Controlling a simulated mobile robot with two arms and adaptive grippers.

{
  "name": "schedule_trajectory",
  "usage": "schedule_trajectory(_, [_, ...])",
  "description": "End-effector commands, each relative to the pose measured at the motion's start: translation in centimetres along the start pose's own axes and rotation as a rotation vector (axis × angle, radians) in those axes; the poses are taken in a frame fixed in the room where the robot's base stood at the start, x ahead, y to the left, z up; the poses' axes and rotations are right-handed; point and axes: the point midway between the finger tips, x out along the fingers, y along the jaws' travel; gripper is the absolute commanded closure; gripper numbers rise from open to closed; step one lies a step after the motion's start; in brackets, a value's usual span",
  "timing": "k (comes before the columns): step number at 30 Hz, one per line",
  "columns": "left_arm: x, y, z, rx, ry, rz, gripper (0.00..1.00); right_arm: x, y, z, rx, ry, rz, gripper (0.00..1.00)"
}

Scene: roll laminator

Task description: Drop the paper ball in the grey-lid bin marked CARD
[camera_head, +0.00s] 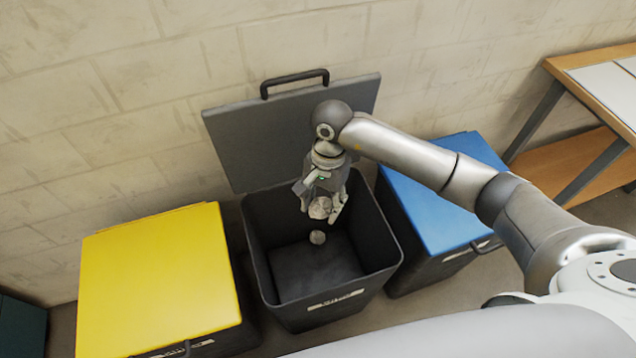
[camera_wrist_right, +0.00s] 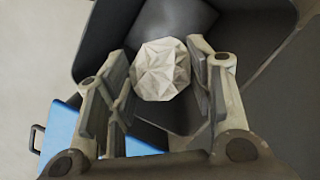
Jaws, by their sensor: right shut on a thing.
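The bin with the grey lid (camera_head: 285,130) stands open against the wall, its lid tipped up behind it. A label (camera_head: 336,299) on its front is too small to read. My right gripper (camera_head: 322,208) is over the bin's opening, pointing down, shut on the pale faceted paper ball (camera_head: 319,207). In the right wrist view the ball (camera_wrist_right: 162,70) sits between the two fingers (camera_wrist_right: 160,90), with the dark bin inside behind it. My left gripper is not in view.
A bin with a closed yellow lid (camera_head: 160,275) stands to the left. A bin with a closed blue lid (camera_head: 440,200) stands close on the right. A wooden table (camera_head: 590,100) is at the far right. The wall is right behind the bins.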

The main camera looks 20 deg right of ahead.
Motion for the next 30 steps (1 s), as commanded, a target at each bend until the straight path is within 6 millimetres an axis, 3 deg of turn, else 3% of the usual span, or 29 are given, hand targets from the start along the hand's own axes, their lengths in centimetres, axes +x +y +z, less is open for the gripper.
schedule_trajectory(9, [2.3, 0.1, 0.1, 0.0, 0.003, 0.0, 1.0, 4.2, 0.0, -0.6, 0.0, -0.002, 0.001, 0.66])
schedule_trajectory(15, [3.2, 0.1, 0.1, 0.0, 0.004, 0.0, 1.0, 6.0, 0.0, -0.9, 0.0, -0.001, -0.001, 0.66])
schedule_trajectory(28, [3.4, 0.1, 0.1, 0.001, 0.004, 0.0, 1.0, 6.5, 0.0, -1.0, -0.001, 0.0, -0.001, 0.66])
schedule_trajectory(29, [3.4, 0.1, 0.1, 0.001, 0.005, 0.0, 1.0, 6.5, 0.0, -1.0, -0.001, 0.0, -0.001, 0.49])
schedule_trajectory(30, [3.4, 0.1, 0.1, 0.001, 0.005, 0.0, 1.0, 6.5, 0.0, -1.0, -0.001, 0.0, -0.001, 0.44])
